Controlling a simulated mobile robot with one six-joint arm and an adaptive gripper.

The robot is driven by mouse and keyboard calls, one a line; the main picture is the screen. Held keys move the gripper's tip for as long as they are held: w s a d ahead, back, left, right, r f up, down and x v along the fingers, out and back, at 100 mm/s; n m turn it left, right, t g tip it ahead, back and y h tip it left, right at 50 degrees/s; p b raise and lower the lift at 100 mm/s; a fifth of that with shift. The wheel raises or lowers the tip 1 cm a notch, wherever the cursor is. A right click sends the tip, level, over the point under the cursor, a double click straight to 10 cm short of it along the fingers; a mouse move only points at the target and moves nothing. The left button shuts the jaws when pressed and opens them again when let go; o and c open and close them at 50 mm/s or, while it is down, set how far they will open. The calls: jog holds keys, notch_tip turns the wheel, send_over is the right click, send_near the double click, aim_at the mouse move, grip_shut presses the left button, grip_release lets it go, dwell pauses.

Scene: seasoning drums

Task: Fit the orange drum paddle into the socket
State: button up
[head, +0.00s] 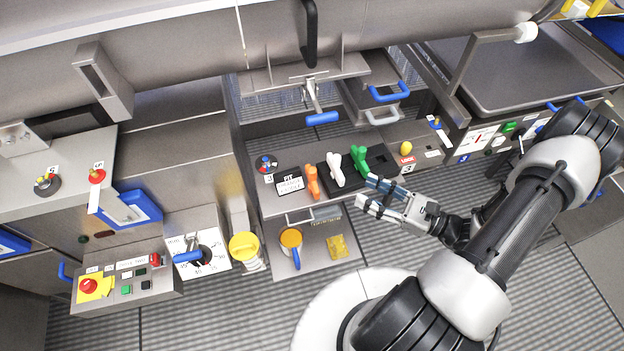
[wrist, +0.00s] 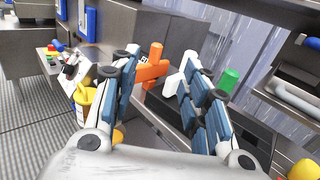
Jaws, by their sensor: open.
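The orange drum paddle (head: 312,181) stands upright at the left end of a black rack (head: 346,180) on the steel counter. In the wrist view the orange paddle (wrist: 153,68) shows ahead, between my fingers and beyond their tips. A white paddle (head: 335,168) and a green paddle (head: 359,157) stand to its right. My gripper (head: 366,190) is open and empty, in front of the rack and to the right of the orange paddle; its fingers also fill the wrist view (wrist: 163,72). I cannot clearly make out the socket; a label plate (head: 290,184) starting "FIT" lies left of the orange paddle.
A round dial with a blue and red knob (head: 266,163) is at the counter's left. A yellow knob (head: 405,148) and a red label are at its right. Below, a shelf holds an orange cup (head: 291,239) and a yellow item (head: 339,247). A blue-handled pull (head: 322,119) hangs behind.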

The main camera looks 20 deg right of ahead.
jog(key=b, duration=0.1)
send_near(312, 169)
jog(key=x, duration=0.5)
jog(key=b+x, duration=0.1)
jog(key=x, duration=0.3)
jog(key=shift+f, duration=0.2)
jog(key=shift+w+a, duration=0.35)
jog(key=shift+r, duration=0.1)
jog(key=shift+c, duration=0.4)
grip_shut()
